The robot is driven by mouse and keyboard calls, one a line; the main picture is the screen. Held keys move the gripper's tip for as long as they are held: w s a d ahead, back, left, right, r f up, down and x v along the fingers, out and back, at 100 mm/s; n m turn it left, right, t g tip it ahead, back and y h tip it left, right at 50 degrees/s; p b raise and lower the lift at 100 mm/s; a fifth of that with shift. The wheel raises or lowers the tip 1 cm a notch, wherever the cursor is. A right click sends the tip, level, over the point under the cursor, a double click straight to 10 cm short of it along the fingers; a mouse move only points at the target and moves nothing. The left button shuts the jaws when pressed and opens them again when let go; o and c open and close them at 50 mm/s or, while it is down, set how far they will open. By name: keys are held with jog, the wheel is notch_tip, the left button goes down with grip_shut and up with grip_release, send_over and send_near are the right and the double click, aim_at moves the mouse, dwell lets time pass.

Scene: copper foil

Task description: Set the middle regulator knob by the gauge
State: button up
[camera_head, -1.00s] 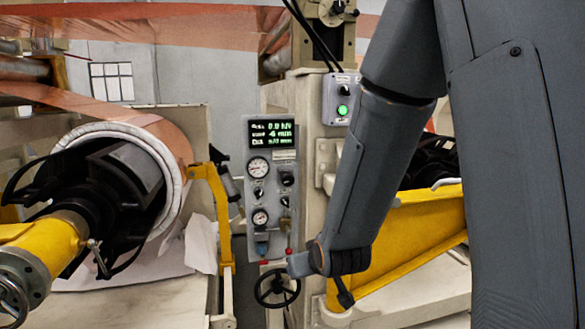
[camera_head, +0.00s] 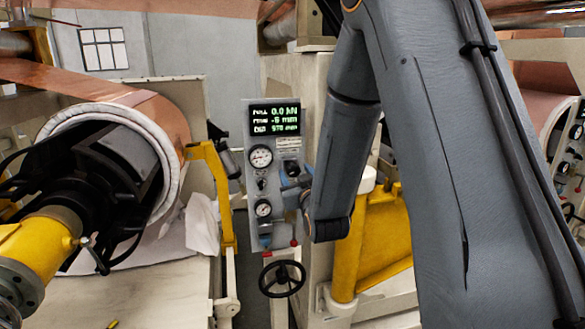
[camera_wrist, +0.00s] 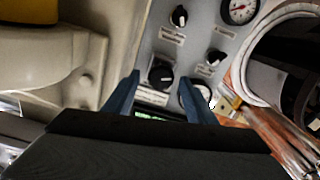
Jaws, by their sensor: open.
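The grey control panel (camera_head: 252,232) carries an upper gauge (camera_head: 260,158) and a lower gauge (camera_head: 263,208), with a small black knob (camera_head: 262,185) between them. This knob also shows in the wrist view (camera_wrist: 216,57). A larger black knob (camera_wrist: 160,75) lies in line between the fingertips of my gripper (camera_wrist: 159,77). Another knob (camera_wrist: 180,17) is farther up that view. My gripper is open and empty, in front of the panel's right column in the head view (camera_head: 294,188). Contact with a knob cannot be told. Labels and the gauge needles are too small to read surely.
A lit green display (camera_head: 275,117) tops the panel. A black handwheel (camera_head: 282,279) hangs below it. A copper foil roll (camera_head: 165,120) stands to the left with a yellow bracket (camera_head: 222,195) beside it. A yellow frame (camera_head: 375,240) is at right.

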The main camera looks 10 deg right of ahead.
jog(key=shift+w+p, duration=0.3)
jog(key=shift+w, duration=1.05)
jog(key=c, duration=1)
jog(key=shift+c, duration=0.2)
jog(key=shift+m+b, duration=0.3)
jog(key=m+b, duration=0.2)
jog(key=m, duration=0.1)
jog(key=shift+f+m+b, duration=0.1)
jog(key=shift+m+b, duration=0.2)
jog(key=shift+m, duration=0.1)
jog(key=m+b, duration=0.2)
jog(key=m, duration=0.2)
jog(key=shift+m+b, duration=0.3)
jog(key=m+b, duration=0.2)
jog(key=m, duration=0.2)
jog(key=shift+d, duration=0.1)
jog(key=m+b, duration=0.2)
jog(key=m, duration=0.2)
jog(key=shift+m, duration=0.3)
